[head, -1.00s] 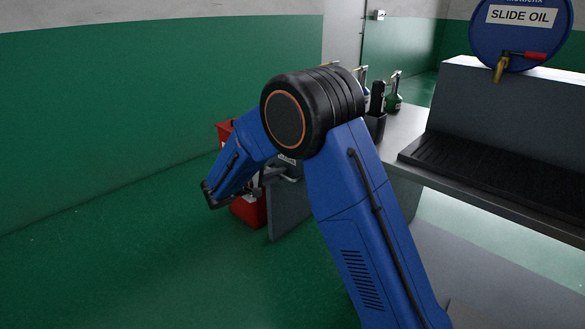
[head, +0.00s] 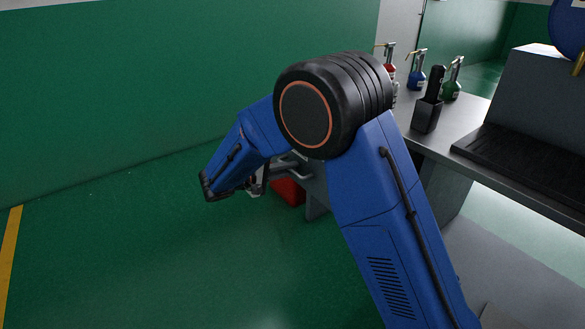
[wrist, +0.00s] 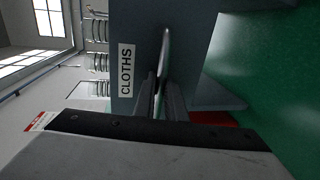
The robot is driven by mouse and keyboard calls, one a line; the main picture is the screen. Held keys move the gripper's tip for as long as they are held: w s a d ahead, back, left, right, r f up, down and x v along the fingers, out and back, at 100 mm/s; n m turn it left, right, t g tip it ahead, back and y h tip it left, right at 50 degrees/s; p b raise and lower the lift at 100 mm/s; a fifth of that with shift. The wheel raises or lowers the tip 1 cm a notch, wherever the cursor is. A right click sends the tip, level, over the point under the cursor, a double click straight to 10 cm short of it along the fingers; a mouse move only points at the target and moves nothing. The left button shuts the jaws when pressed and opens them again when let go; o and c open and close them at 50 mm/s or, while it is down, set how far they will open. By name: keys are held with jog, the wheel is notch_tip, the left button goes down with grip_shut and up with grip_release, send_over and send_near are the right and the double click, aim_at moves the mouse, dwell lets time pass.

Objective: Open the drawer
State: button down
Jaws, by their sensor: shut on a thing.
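The drawer (wrist: 190,45) has a grey front with a white CLOTHS label (wrist: 126,71) and stands close ahead in the wrist view, which looks turned on its side. Its metal handle (wrist: 166,45) is a bar that reaches in between the fingers of my gripper (wrist: 161,100). The fingers are shut on the handle. In the head view my blue arm hides most of the drawer front, and my gripper shows only in part beside the forearm. I cannot tell how far the drawer stands out.
A steel bench (head: 470,125) is at the right, with a black holder (head: 427,115), a blue bottle (head: 416,79) and a green bottle (head: 452,86) on it. A red bin (head: 289,191) is on the floor behind my arm. The green floor at left is clear.

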jog(key=c, duration=2.1)
grip_release()
jog(key=v, duration=1.7)
jog(key=shift+s+a, duration=0.1)
jog(key=shift+a, duration=0.1)
